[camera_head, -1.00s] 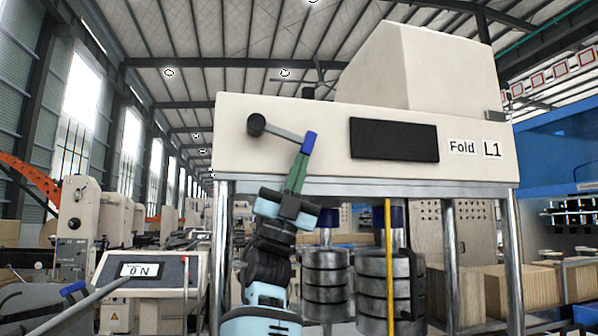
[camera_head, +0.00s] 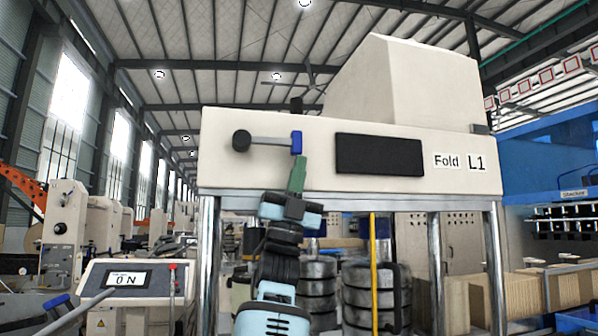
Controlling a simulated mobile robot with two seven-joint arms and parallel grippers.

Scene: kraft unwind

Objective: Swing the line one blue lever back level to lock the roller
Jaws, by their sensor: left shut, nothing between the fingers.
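The line one lever is on the cream machine front marked "Fold L1". Its grey arm (camera_head: 268,140) runs right from a dark round hub (camera_head: 241,141) and now lies about level. Its blue handle (camera_head: 297,143) is at the right end. My left gripper (camera_head: 297,172) points up from below, with its green fingers shut and empty. The fingertips are right under the handle's lower end; I cannot tell whether they touch it. My right gripper is not in view.
A dark panel (camera_head: 379,155) is right of the lever. Chrome posts (camera_head: 210,250) carry the machine, with stacked metal rolls (camera_head: 372,297) and a yellow rod (camera_head: 374,265) below. A console reading "0 N" (camera_head: 127,279) and another blue-tipped lever (camera_head: 57,302) are at lower left.

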